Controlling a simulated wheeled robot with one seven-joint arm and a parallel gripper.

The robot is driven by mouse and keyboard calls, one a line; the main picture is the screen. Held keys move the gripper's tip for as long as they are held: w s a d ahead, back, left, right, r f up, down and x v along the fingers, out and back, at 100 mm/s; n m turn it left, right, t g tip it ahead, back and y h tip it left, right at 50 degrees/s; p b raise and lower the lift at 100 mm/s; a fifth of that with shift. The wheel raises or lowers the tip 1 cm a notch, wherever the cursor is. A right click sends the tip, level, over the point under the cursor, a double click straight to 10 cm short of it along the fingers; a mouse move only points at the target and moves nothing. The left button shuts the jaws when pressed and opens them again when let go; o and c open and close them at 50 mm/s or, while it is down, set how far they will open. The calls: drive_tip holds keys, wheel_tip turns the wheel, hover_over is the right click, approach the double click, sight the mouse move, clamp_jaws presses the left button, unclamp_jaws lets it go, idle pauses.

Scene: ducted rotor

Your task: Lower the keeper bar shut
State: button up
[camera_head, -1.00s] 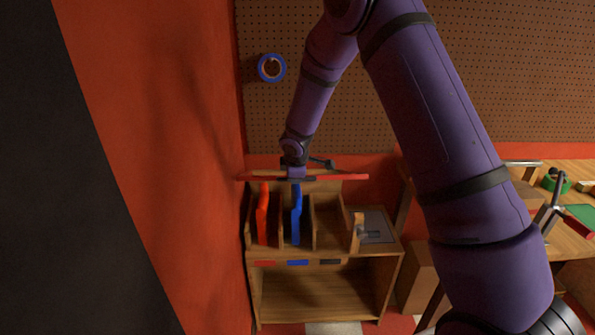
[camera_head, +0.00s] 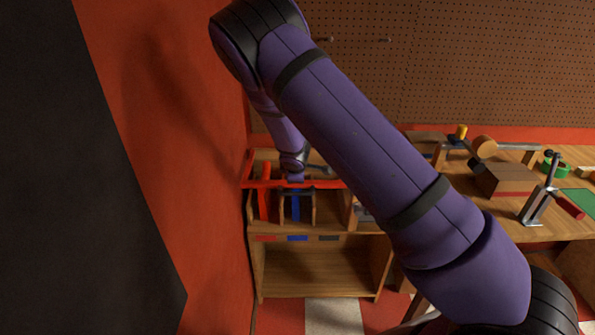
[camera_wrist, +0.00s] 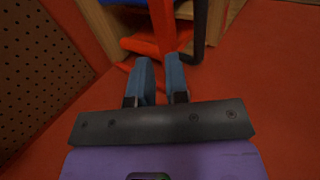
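The keeper bar (camera_head: 262,184) is a long red bar lying left to right across the upper front of the wooden rack (camera_head: 262,226). In the wrist view the red bar (camera_wrist: 163,25) runs up from between my two blue-grey fingertips (camera_wrist: 160,62). A narrow gap shows between the fingers, and they appear closed on the bar, though the contact is partly hidden. Below the bar, a red piece (camera_head: 264,205) and a blue piece (camera_head: 296,207) stand in the rack's slots.
A dark bent bracket (camera_wrist: 199,32) shows beside the bar in the wrist view. A red wall (camera_head: 190,150) stands close on the left. A workbench (camera_head: 490,225) with tools and blocks is at the right. My arm hides the rack's right side.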

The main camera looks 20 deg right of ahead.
drive_tip(key=o, duration=0.4)
drive_tip(key=v, duration=1)
drive_tip(key=shift+s+r, duration=0.2)
drive_tip(key=shift+r, duration=0.15)
